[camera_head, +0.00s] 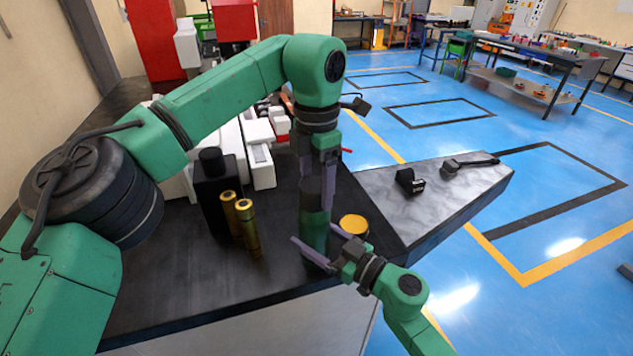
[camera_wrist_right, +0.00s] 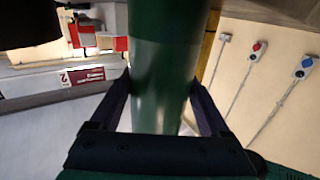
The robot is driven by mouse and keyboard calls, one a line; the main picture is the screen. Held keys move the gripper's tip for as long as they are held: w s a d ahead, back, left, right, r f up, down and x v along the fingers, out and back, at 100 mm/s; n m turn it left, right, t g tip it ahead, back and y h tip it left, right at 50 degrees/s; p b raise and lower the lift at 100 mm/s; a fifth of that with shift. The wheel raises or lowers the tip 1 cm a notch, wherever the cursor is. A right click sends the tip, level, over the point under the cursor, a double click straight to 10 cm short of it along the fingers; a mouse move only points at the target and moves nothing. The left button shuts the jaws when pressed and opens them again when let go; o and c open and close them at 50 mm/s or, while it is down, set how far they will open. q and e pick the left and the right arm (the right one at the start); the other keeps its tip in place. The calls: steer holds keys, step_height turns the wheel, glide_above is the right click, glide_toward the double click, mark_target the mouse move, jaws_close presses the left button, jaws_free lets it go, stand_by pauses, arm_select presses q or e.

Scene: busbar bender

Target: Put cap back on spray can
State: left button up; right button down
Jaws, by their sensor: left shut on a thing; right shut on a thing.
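The green spray can (camera_head: 315,228) stands upright near the middle of the black worktop. My right gripper (camera_head: 319,244) is shut around its lower body, with one finger on each side. In the right wrist view the can (camera_wrist_right: 160,90) fills the space between the fingers of my right gripper (camera_wrist_right: 162,88). My left gripper (camera_head: 317,176) points down above the can and is shut on the dark cap (camera_head: 315,190). The cap is in line with the can's top. In the wrist view a darker green band (camera_wrist_right: 168,20) shows at the top; I cannot tell whether the cap is seated.
Two brass cylinders (camera_head: 247,222) and a black bottle-like block (camera_head: 214,195) stand left of the can. A yellow-topped round item (camera_head: 354,224) is close on the right. White machine boxes (camera_head: 259,160) stand behind.

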arm_select(q)
steer(key=shift+f, duration=0.1)
arm_select(e)
steer(key=shift+f, duration=0.1)
arm_select(q)
steer(key=o, duration=1.4)
steer(key=shift+r, duration=3.75)
arm_select(e)
jaws_free()
arm_select(q)
steer(key=shift+f, duration=0.1)
arm_select(e)
steer(key=shift+d, duration=0.1)
